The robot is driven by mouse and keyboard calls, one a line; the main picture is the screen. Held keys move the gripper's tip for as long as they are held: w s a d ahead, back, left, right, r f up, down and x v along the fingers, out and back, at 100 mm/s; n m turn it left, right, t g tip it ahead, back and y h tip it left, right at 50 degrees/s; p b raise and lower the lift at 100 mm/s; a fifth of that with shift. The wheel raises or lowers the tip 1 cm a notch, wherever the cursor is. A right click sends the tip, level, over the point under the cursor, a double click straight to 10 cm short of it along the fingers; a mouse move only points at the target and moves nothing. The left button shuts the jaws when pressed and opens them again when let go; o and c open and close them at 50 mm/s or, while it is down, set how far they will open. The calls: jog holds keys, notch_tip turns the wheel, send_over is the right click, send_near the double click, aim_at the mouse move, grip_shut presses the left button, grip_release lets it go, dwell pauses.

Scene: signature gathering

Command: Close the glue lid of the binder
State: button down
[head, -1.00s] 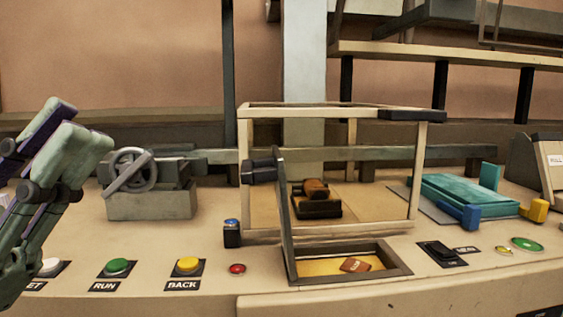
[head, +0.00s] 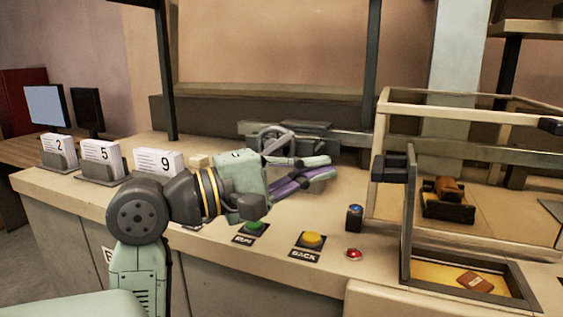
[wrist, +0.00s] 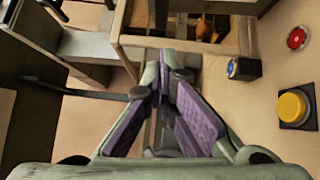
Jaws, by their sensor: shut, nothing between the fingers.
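The binder is a cream open frame (head: 480,103) at the right of the head view. Its glue lid (head: 408,215) is a thin dark-edged panel standing upright, open, at the left edge of a glue tray (head: 524,294) with a yellow floor. My gripper (head: 328,168) is left of the lid, apart from it, shut and empty, pointing right. In the wrist view its purple-padded fingers (wrist: 165,76) converge, with part of a cream frame beyond them.
A yellow BACK button (head: 312,239), a green RUN button (head: 255,224), a red button (head: 354,254) and a blue-topped button (head: 355,211) lie between my arm and the binder. A handwheel machine (head: 272,138) stands behind my gripper. Numbered card stacks (head: 101,152) stand left.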

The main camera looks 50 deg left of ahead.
jog(key=w+d, duration=0.1)
jog(key=d+p, duration=0.1)
jog(key=w+d, duration=0.1)
jog(key=shift+w+d+r, duration=0.25)
jog(key=shift+w, duration=0.1)
